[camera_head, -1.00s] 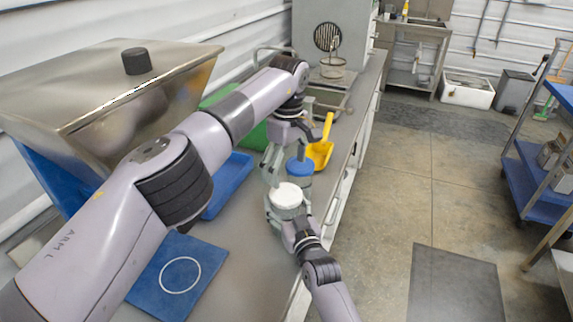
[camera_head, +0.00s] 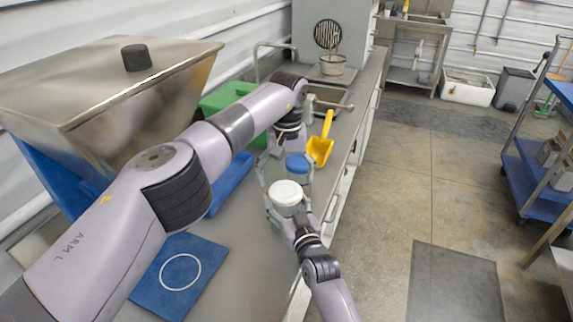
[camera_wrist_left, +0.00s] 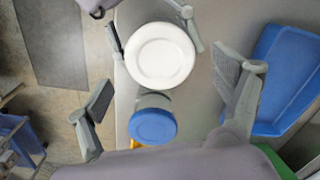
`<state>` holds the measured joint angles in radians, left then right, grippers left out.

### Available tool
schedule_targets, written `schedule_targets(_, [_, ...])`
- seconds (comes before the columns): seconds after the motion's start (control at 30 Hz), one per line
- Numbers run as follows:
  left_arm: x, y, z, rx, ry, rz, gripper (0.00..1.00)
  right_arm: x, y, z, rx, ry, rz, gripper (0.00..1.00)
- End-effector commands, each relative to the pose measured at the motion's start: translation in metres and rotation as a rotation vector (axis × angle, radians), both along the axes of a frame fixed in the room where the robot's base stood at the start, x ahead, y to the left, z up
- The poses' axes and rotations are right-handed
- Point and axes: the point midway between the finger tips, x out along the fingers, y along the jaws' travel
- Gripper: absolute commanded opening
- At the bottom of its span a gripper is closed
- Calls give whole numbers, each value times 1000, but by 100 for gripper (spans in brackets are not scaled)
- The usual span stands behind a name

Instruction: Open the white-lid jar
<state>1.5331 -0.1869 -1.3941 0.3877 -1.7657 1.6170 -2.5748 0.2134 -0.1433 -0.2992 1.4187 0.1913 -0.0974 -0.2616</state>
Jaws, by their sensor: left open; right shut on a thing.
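The white-lid jar (camera_head: 285,193) is in my right gripper (camera_head: 284,207), which is shut around its body over the right side of the bench. In the left wrist view its round white lid (camera_wrist_left: 161,55) faces the camera, with the right gripper's fingers on either side. My left gripper (camera_head: 268,168) is open, just beyond the jar in the head view. In the left wrist view its two fingers are spread wide, apart from the lid. The jar's body is mostly hidden.
A blue-lid jar (camera_head: 298,162) stands close behind the white-lid jar. A yellow scoop (camera_head: 320,149), a green bin (camera_head: 222,98) and a blue tray (camera_head: 231,184) are nearby. A blue mat (camera_head: 150,288) with a white ring lies in front, beside the metal hopper (camera_head: 95,85).

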Motion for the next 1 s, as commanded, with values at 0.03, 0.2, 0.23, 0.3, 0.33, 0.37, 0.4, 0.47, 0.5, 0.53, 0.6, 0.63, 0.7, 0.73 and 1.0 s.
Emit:
schedule_targets(0.03, [-1, 0, -9, 0, 3, 0, 87, 0, 0, -2, 1, 3, 1, 0])
schedule_targets(0.2, [-1, 0, -29, 0, 1, 0, 87, 0, 0, -2, 1, 3, 1, 0])
schedule_targets(0.23, [0, 0, -32, 0, 0, 0, 87, 0, 0, -2, 1, 3, 1, 0])
schedule_targets(0.3, [-1, 0, -36, -1, 0, 0, 87, 0, 0, -2, 1, 3, 1, 0])
schedule_targets(0.33, [-1, 0, -37, -1, 0, 0, 87, 0, 0, -2, 1, 3, 1, 0])
schedule_targets(0.37, [-1, 0, -38, -1, 0, 0, 87, 0, 0, -2, 1, 3, 1, 0])
schedule_targets(0.4, [-1, 0, -39, -1, 0, 0, 87, 0, 0, -2, 1, 3, 1, 0])
schedule_targets(0.47, [-1, 0, -39, -1, 0, 0, 87, 0, 0, -2, 1, 4, 1, 0])
schedule_targets(0.5, [0, 0, -39, -1, 0, 0, 87, 0, 0, -2, 1, 4, 1, 0])
schedule_targets(0.53, [0, 0, -39, -1, 0, 0, 87, 0, 0, -2, 1, 4, 1, 0])
schedule_targets(0.6, [0, 0, -39, -1, 0, 0, 87, 0, 0, -2, 1, 4, 1, 0])
schedule_targets(0.63, [0, 0, -39, -1, 0, 0, 86, 0, 0, -2, 1, 4, 1, 0])
schedule_targets(0.7, [0, 0, -39, -1, -1, 0, 81, 0, 0, -2, 1, 4, 1, 0])
schedule_targets(0.73, [0, 0, -39, -1, 0, 0, 79, 0, 0, -2, 1, 4, 1, 0])
schedule_targets(1.0, [0, 0, -38, -1, -1, 1, 61, 0, 0, -2, 1, 4, 1, 0])
